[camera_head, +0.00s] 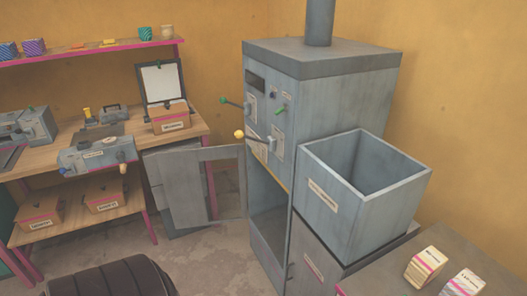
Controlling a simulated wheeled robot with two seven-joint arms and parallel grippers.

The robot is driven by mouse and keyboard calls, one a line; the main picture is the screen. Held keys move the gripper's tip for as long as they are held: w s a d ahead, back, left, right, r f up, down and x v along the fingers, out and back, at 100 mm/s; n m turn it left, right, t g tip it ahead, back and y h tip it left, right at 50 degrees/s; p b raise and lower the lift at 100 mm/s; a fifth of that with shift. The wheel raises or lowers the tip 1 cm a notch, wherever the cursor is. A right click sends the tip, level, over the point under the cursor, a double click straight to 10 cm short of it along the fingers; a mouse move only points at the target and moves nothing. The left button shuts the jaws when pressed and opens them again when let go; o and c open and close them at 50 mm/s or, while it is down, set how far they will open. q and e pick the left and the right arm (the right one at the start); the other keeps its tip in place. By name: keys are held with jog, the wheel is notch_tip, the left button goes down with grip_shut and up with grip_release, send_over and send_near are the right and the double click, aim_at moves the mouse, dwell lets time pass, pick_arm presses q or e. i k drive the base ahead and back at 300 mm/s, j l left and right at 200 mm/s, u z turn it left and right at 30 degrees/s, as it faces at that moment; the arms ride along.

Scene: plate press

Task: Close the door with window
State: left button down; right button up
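The door with window (225,154) is a grey metal frame with a see-through middle. It stands swung open to the left of the tall grey press cabinet (340,105), joined at the cabinet's left front edge. The cabinet's lower opening (268,225) is uncovered and looks dark and empty. Neither of my grippers shows in the head view.
A green-tipped lever (224,101) and a yellow-tipped lever (240,134) stick out above the door. A large open grey bin (365,210) stands right of the opening. A wooden workbench (195,128) is behind left. A dark ribbed seat (110,280) is at bottom left.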

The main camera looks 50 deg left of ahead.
aim_at(180, 170)
jog(key=u, duration=1.25)
jog(key=i+j, duration=0.1)
